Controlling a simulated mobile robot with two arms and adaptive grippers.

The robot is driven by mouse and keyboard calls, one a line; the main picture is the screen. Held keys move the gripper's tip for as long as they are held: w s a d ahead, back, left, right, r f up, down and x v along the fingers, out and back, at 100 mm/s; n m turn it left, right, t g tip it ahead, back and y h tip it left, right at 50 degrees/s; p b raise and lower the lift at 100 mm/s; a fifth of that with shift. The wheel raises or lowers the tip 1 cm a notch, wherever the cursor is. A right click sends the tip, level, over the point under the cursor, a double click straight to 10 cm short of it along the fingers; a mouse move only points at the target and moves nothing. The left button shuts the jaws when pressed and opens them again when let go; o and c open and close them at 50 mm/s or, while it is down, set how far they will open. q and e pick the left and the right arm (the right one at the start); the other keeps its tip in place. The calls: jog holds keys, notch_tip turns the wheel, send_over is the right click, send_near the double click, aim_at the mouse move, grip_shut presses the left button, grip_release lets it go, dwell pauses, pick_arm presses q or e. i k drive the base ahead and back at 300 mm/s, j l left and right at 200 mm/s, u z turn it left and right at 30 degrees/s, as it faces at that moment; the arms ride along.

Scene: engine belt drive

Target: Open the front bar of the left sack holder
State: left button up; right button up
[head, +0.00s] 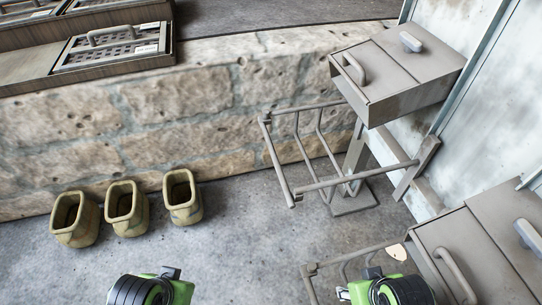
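The left sack holder (320,150) is a grey metal frame that sticks out from the right-hand wall near the picture's middle. Its outer bar (279,162), which looks like the front bar, spans the ends of two side rails and appears to meet both. Thin rods run inside the frame, and no sack shows in it. My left gripper (150,288) and my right gripper (385,288), green and black, show only in part at the bottom edge. Both are apart from the left holder. Their fingers cannot be made out clearly.
A metal box with a handle (395,75) sits above the holder's right part. A second holder (335,275) and box (475,245) are at lower right. Three olive pots (126,205) stand by the stone wall (170,110). The floor (235,240) between is clear.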

aim_at(263, 123)
jog(key=k+j, duration=0.25)
jog(key=j, duration=0.15)
jog(key=k+j, duration=0.25)
jog(key=j, duration=0.2)
jog(key=k+j+z, duration=0.1)
jog(key=j, duration=0.3)
jog(key=k, duration=0.1)
